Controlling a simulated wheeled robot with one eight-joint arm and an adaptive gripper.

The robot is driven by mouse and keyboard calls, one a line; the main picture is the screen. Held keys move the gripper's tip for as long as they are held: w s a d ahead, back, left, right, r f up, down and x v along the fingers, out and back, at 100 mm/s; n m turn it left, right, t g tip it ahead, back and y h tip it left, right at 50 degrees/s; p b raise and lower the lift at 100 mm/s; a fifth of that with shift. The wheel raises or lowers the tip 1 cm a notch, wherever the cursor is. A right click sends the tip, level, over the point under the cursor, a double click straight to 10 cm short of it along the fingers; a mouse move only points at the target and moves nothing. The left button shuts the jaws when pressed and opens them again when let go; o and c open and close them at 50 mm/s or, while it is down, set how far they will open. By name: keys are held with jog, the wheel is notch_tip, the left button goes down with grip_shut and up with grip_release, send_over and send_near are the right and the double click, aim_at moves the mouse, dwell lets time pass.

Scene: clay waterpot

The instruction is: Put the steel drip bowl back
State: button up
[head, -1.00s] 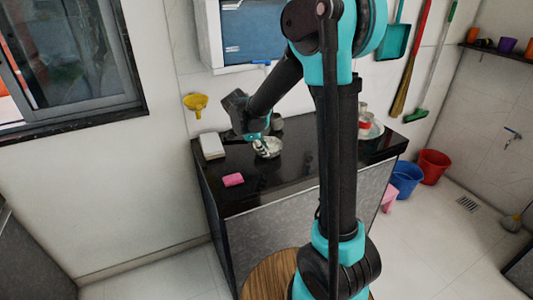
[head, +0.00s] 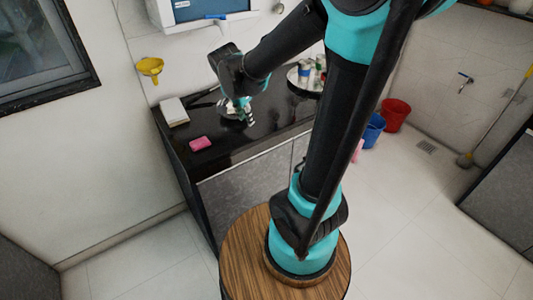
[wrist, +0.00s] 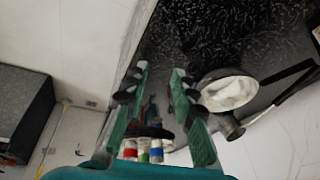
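The steel drip bowl (wrist: 230,93) shows in the wrist view as a round bowl with a pale inside, just to the right of the right finger. In the head view the bowl (head: 230,113) sits on the black counter, partly hidden by my gripper. My gripper (wrist: 160,77) is open, its two green fingers apart with nothing held between them. In the head view my gripper (head: 245,117) points down close beside the bowl; I cannot tell whether it touches the bowl.
A tray with several jars (head: 297,82) stands farther right on the counter (head: 270,117). A pink sponge (head: 201,143) and a white box (head: 173,111) lie at the left. A yellow funnel (head: 150,66) hangs on the wall. The counter front is clear.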

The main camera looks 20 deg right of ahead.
jog(key=s+d+f+n+y, duration=0.1)
jog(key=s+d+f+n, duration=0.1)
jog(key=s+f+n, duration=0.2)
jog(key=s+d+f+n+t+y, duration=0.1)
jog(key=s+d+f+n, duration=0.1)
jog(key=s+n, duration=0.5)
jog(key=s+f, duration=0.1)
jog(key=s, duration=0.2)
jog(key=shift+d+f+y, duration=0.2)
jog(key=shift+f+y, duration=0.1)
jog(key=shift+f, duration=0.05)
